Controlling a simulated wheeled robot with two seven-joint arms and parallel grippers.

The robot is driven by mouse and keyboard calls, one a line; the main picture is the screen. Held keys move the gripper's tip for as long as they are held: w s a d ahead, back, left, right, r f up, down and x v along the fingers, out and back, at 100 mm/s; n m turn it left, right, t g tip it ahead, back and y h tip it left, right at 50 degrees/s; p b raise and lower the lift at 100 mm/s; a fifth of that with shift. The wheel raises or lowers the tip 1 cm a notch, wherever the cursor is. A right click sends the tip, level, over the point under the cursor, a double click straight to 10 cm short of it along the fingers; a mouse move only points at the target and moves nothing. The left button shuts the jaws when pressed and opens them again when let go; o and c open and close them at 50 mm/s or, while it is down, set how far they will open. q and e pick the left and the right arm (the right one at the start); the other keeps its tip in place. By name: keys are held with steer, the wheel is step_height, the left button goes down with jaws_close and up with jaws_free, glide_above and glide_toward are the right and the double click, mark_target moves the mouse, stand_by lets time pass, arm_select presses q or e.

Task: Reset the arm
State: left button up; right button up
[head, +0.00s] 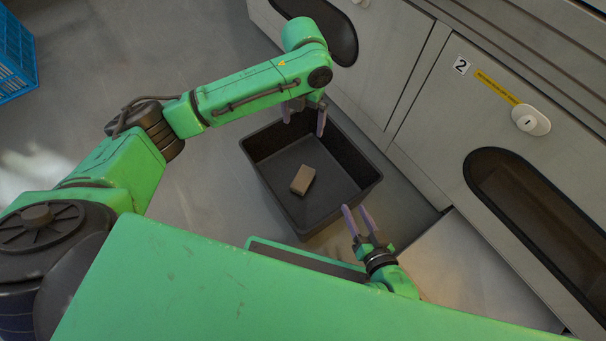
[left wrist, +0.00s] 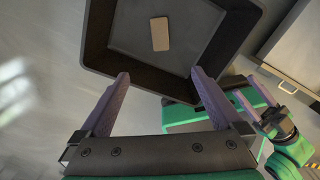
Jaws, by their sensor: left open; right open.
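My left gripper (head: 304,117) is open and empty in the head view, above the far edge of a dark bin. In the left wrist view its two purple fingers (left wrist: 158,92) are spread apart over the bin's rim. My right gripper (head: 357,222) is open and empty, near the bin's near right corner. It also shows in the left wrist view (left wrist: 250,98) at the right. The black bin (head: 345,150) stands on the floor. A small brown box (head: 302,180) lies inside it, touched by neither gripper; it also shows in the left wrist view (left wrist: 160,34).
Grey cabinets line the right side, one with a label 2 (head: 460,66), a white latch (head: 530,121) and a dark oval window (head: 535,205). A blue crate (head: 14,55) stands at the far left. The floor between crate and bin is clear.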

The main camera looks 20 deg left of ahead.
arm_select(q)
step_height(320, 180, up, 5)
steer(key=shift+f+p, duration=0.2)
steer(key=shift+p, duration=0.25)
arm_select(e)
step_height(320, 180, up, 3)
steer(key=shift+w+f, duration=0.1)
steer(key=shift+w, duration=0.05)
